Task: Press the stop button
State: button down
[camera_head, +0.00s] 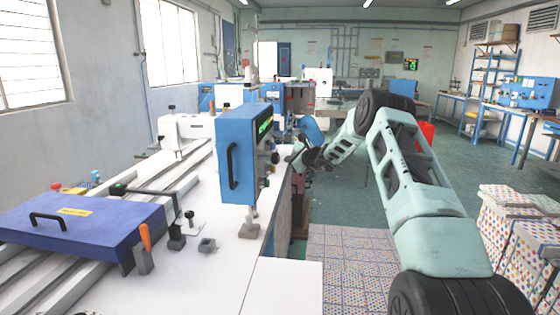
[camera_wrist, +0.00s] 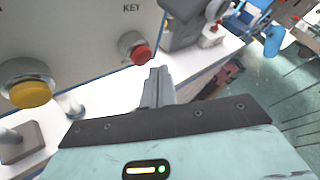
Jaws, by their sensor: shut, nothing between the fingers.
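In the wrist view, a red button (camera_wrist: 141,53) in a silver collar sits on a white panel (camera_wrist: 80,40) under the label KEY. A larger yellow button (camera_wrist: 30,94) is to its left and lower in the picture. My gripper (camera_wrist: 157,76) is shut and empty. Its fingertips appear just right of and below the red button, with a small gap in the picture; the depth between them is unclear. In the head view, my gripper (camera_head: 300,156) is beside the right side of the blue machine head (camera_head: 237,150), and the red button cannot be made out.
The white machine table (camera_head: 215,265) runs along the left, with a blue cover (camera_head: 80,222) and an orange-handled tool (camera_head: 145,238) on it. A metal post (camera_wrist: 70,106) stands near the yellow button. Open floor (camera_head: 350,205) lies right of the table. Spotted stacks (camera_head: 510,230) stand at far right.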

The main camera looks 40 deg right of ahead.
jog(key=shift+w+a+f, duration=0.1)
jog(key=shift+w+a+b, duration=0.2)
jog(key=shift+b, duration=0.4)
jog(key=shift+w+a+b, duration=0.35)
jog(key=shift+w+b, duration=0.05)
jog(key=shift+b, duration=0.05)
dwell(0.9)
jog(key=shift+s+d+b, duration=0.3)
jog(key=shift+s+d, duration=0.3)
jog(key=shift+s, duration=0.1)
jog(key=shift+s+d, duration=0.1)
jog(key=shift+s+d+b, duration=0.35)
jog(key=shift+s+d, duration=1.2)
jog(key=shift+s, duration=0.25)
